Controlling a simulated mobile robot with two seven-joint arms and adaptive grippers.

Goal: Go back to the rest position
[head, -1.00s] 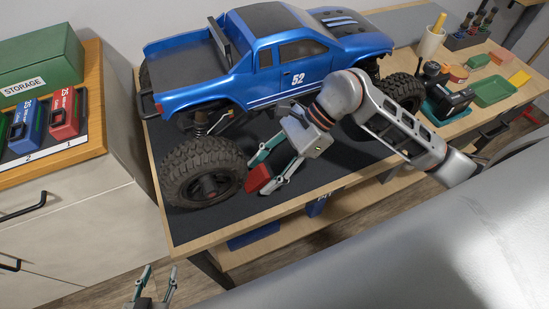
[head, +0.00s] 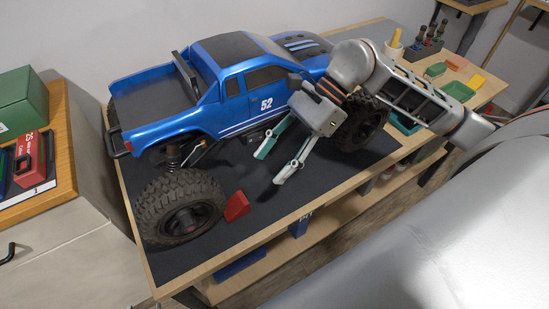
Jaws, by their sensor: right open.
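My right gripper (head: 276,166) is open and empty above the dark mat (head: 290,198), in front of the blue RC truck (head: 235,95). A small red wedge block (head: 236,206) sits on the mat beside the truck's near wheel (head: 182,207), to the left of my right gripper and apart from its fingers. The truck stands on the mat with its bed toward the left. My right arm hides part of the truck's front end. My left gripper is not visible in the head view.
A wooden-topped cabinet (head: 62,150) at left holds a green box (head: 22,102) and a red battery pack (head: 32,160). The mat's front right part is clear.

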